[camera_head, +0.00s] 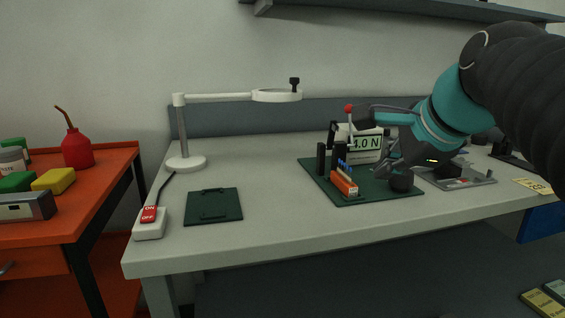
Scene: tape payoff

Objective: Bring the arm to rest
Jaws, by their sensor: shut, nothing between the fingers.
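The plate carries black posts (321,158), an orange block (343,184) and a red-knobbed lever (348,110). A white display (366,144) reading about 4.0 N stands behind, partly hidden by my gripper. Whether the fingers touch anything cannot be told.
A white lamp (187,162) with an overhanging arm stands at the bench's left. A switch box (149,222) and a dark green flat plate (213,205) lie in front. A grey device (462,177) sits right of the fixture. An orange cart (75,227) holds a red oil can (76,148).

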